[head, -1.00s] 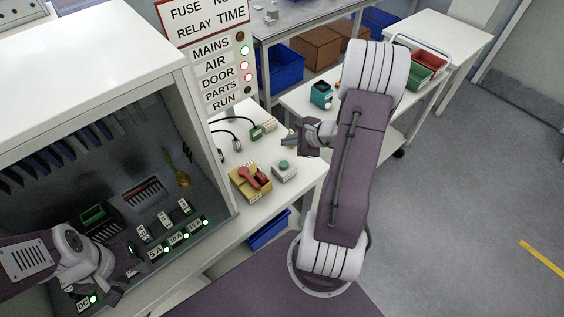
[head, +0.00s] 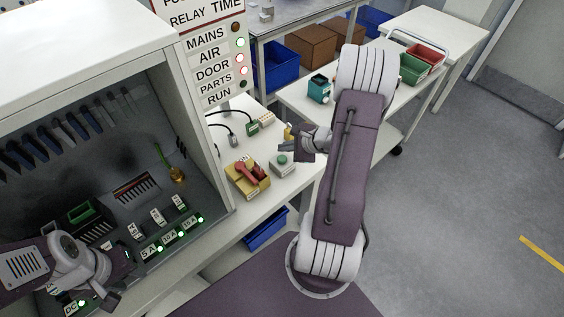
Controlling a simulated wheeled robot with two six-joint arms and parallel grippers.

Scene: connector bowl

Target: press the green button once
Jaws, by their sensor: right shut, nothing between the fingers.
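The green button (head: 282,158) sits on top of a small light grey box (head: 283,169) on the white bench. My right gripper (head: 284,147) is shut and empty. In the head view its tips are just above the button, very close to it; I cannot tell whether they touch. The button's cap is visible, with its far edge close to the gripper. My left gripper (head: 121,279) is at the lower left, inside the open cabinet near its front, away from the button. Its fingers are small and dark, and I cannot tell their opening.
Dark cables with green connectors (head: 251,129) lie behind. The cabinet (head: 219,200) and a sign (head: 212,68) with lamps stand left. A teal container (head: 319,89) is on a farther table.

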